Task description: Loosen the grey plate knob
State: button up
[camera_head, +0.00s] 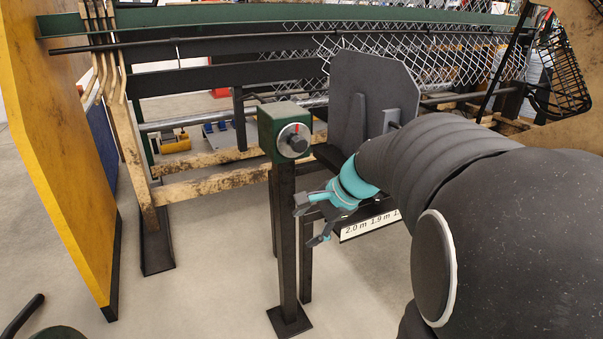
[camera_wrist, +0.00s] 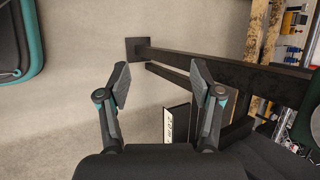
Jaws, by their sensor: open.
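The knob (camera_head: 298,143) is a small dark grip on a pale round dial with a red mark. It sits on the front of a green box (camera_head: 279,112) on top of a dark post (camera_head: 286,240). A large dark grey plate (camera_head: 372,92) stands upright behind it to the right. My gripper (camera_head: 303,223) is open and empty, below and slightly right of the knob, apart from it. In the wrist view my gripper (camera_wrist: 160,85) has its fingers spread, with floor and the dark post (camera_wrist: 220,68) beyond. The knob is not clearly visible there.
A yellow panel (camera_head: 58,150) stands at the left. A label strip (camera_head: 370,225) with metre marks is right of my gripper. Chain-link mesh (camera_head: 440,60) and a green beam (camera_head: 250,17) run behind. The floor (camera_head: 215,270) left of the post is clear.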

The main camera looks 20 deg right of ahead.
jog(key=w+d+f+m+t+y, duration=0.1)
jog(key=w+d+f+m+t, duration=0.1)
jog(key=w+d+m, duration=0.7)
jog(key=m+t+h+p, duration=0.2)
jog(key=m+t, duration=0.4)
jog(key=m, duration=0.7)
send_near(381, 199)
jog(key=p+x, duration=0.1)
jog(key=x, duration=1)
jog(key=c, duration=1.1)
